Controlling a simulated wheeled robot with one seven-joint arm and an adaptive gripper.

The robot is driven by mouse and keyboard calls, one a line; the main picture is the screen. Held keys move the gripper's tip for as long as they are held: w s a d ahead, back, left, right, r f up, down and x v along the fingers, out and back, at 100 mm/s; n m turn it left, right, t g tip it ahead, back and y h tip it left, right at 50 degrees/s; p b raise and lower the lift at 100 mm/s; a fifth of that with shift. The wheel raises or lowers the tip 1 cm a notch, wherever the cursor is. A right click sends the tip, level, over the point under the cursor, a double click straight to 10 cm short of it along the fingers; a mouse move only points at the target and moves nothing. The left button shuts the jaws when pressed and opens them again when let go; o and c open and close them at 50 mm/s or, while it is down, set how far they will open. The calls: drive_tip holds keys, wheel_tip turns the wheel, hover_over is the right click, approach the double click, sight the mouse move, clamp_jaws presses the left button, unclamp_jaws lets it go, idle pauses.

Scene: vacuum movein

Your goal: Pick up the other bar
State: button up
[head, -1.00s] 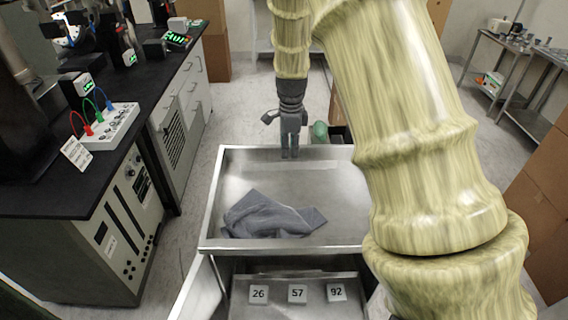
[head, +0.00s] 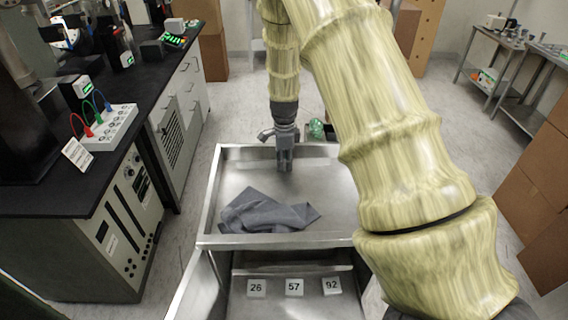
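No bar can be made out in the head view. My gripper (head: 284,167) points down over the back part of the metal tray table (head: 335,180). Its fingers look close together, but they are too small to tell open from shut, and I see nothing held between them. A crumpled grey cloth (head: 265,213) lies on the tray in front of my gripper, apart from it. Whether anything lies under the cloth is hidden. My arm covers the right side of the tray.
Below the tray's front edge, white tags 26 (head: 256,288), 57 (head: 294,287) and 92 (head: 331,285) sit on a lower metal surface. A black-topped bench (head: 60,195) with instruments stands left. A green object (head: 317,128) is behind the tray. Cardboard boxes (head: 540,190) stand right.

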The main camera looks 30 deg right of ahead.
drive_tip(key=shift+s, duration=0.1)
drive_tip(key=shift+c, duration=0.9)
clamp_jaws()
drive_tip(key=shift+r, duration=0.1)
